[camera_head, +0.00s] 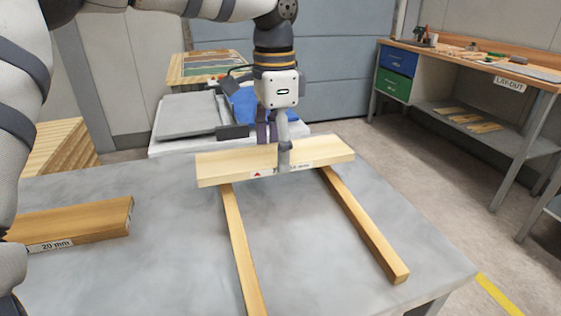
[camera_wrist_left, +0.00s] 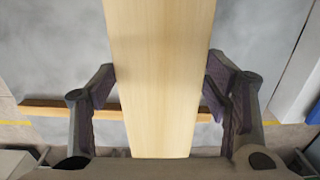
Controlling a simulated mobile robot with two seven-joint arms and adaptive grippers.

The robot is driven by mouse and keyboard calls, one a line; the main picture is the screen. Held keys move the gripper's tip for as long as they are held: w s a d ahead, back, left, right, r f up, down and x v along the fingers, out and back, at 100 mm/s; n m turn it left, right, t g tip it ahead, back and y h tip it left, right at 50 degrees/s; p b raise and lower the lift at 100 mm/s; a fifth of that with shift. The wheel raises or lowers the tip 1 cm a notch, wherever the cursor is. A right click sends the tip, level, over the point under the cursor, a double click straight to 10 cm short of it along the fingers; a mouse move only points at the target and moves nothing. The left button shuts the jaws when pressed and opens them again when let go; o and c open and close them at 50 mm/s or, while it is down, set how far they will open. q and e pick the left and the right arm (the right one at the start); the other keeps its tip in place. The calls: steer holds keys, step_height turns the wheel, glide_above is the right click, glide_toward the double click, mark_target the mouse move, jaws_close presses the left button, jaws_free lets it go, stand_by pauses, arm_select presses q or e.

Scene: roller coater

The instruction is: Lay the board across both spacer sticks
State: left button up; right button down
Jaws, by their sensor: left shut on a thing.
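The pale board (camera_head: 225,168) lies crosswise over the far ends of both spacer sticks, its front edge bearing a label with a red triangle. My left gripper (camera_head: 274,150) is shut on the board's long edges near its middle. The left stick (camera_head: 241,250) and right stick (camera_head: 364,232) run toward me on the grey table, spreading apart. The board hides their far ends, and I cannot tell whether it touches them. In the left wrist view, the board (camera_wrist_left: 160,60) is between both fingers (camera_wrist_left: 163,95), with one stick (camera_wrist_left: 60,109) passing beneath. My right gripper is not in view.
Another board labelled 20 mm (camera_head: 85,223) lies at the table's left. A pale cart top with grey and blue items (camera_head: 186,115) stands behind the table (camera_head: 170,275). A workbench (camera_head: 470,65) stands at the far right. The table between the sticks is clear.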

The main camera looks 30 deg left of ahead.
arm_select(q)
steer(key=shift+w+a+f, duration=0.1)
steer(key=shift+w+f, duration=0.1)
steer(key=shift+f, duration=0.7)
steer(key=shift+w+f, duration=0.2)
steer(key=shift+f, duration=0.7)
steer(key=shift+f, duration=0.1)
steer(key=o, duration=1.3)
step_height(320, 180, up, 12)
steer(key=shift+r, duration=0.1)
